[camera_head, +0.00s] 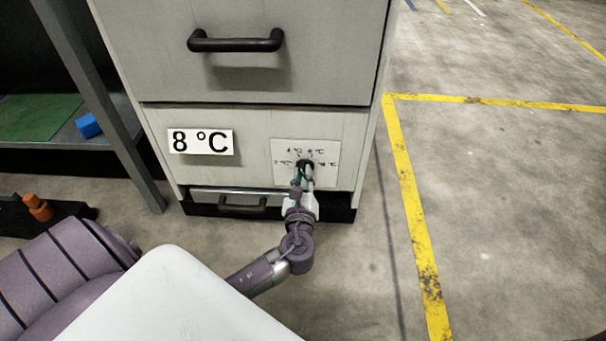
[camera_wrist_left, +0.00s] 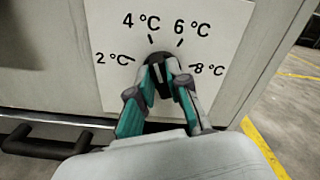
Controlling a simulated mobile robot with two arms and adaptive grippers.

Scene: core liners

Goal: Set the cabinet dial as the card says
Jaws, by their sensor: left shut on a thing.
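The card (camera_head: 201,141) on the grey cabinet front reads "8 °C". To its right is a white dial plate (camera_head: 327,150), which also shows in the left wrist view (camera_wrist_left: 205,48) with marks 2 °C, 4 °C, 6 °C and 8 °C in an arc. The black dial (camera_head: 304,163) sits below the middle of the arc and shows between the fingertips in the left wrist view (camera_wrist_left: 160,59). My left gripper (camera_head: 303,174) is shut on the dial. The fingers cover much of the dial, so I cannot tell which mark it points to. My right gripper is not in view.
A drawer handle (camera_head: 236,42) is above, and a low handle (camera_head: 243,207) sticks out below the card. A rack with a blue block (camera_head: 88,125) stands at the left. The floor right of the cabinet is clear, with yellow lines (camera_head: 410,205).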

